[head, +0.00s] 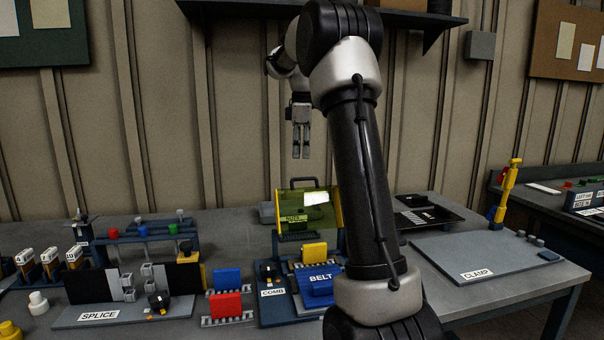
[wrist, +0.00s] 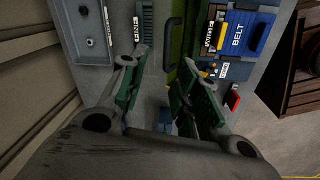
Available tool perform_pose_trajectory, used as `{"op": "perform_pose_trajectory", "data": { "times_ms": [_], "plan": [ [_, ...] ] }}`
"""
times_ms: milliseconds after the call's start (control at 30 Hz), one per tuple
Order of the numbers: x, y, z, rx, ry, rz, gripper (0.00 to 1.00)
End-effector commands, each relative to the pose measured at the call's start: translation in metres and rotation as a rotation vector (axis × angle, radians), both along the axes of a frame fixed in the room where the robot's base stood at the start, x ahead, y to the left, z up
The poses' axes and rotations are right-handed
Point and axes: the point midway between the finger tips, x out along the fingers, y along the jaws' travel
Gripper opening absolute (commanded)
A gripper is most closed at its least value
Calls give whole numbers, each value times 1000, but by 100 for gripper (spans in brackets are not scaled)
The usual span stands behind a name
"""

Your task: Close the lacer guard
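The lacer guard (head: 322,212) is a see-through yellow-green panel with yellow edges and a dark handle (head: 302,182) on top. It stands raised, about upright, behind the COMB and BELT blocks. In the wrist view the guard (wrist: 186,42) shows nearly edge-on as a green strip, with its handle (wrist: 172,45) beside it. My gripper (head: 301,156) points down above the guard's handle, apart from it. In the wrist view my gripper (wrist: 163,95) has its fingers spread with nothing between them. The guard's right side is partly hidden by my arm in the head view.
The blue BELT block (head: 318,284) and a yellow block (head: 315,251) sit in front of the guard. The SPLICE board (head: 125,312) lies left, the CLAMP board (head: 490,255) right. A shelf (head: 235,8) overhangs the wall above.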

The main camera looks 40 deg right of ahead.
Motion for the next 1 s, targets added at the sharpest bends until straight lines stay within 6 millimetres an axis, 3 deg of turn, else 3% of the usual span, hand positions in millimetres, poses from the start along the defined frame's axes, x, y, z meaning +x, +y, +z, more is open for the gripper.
{"op": "perform_pose_trajectory", "data": {
  "times_ms": [233, 367, 700, 1000],
  "plan": [
    [-8, 3, 1, -3, 41, 239, 32],
    [-8, 3, -11, -3, 43, 252, 32],
    [-6, 2, -65, -4, 42, 250, 32],
    [-5, 2, -75, -4, 40, 249, 32]
  ]
}}
